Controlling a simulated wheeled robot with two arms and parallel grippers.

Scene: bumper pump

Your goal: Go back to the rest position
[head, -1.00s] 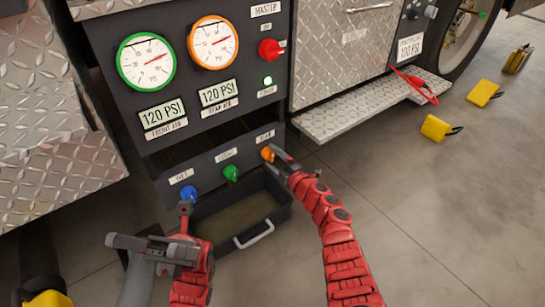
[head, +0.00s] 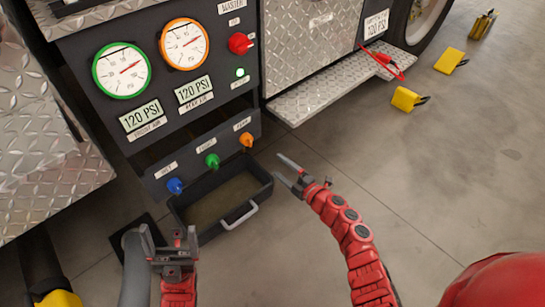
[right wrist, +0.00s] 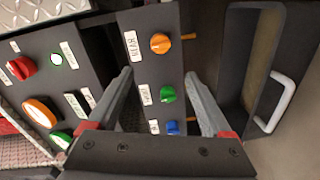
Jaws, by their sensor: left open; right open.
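My right gripper (head: 287,172) is open and empty, just right of the open drawer in the head view. In the right wrist view its two fingers (right wrist: 160,85) stand apart with nothing between them touching, and the valve panel shows beyond. My left gripper (head: 168,240) is open and empty, in front of the panel at the lower left. The orange knob (head: 246,140), green knob (head: 212,160) and blue knob (head: 175,186) sit on the lower panel, apart from both grippers. The orange knob also shows in the right wrist view (right wrist: 160,43).
The black drawer (head: 262,185) with a grey handle (head: 240,216) stands open below the knobs. A diamond-plate step (head: 305,100) juts out at the upper middle. Yellow chocks (head: 404,98) lie on the floor at the right. The floor right of the drawer is clear.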

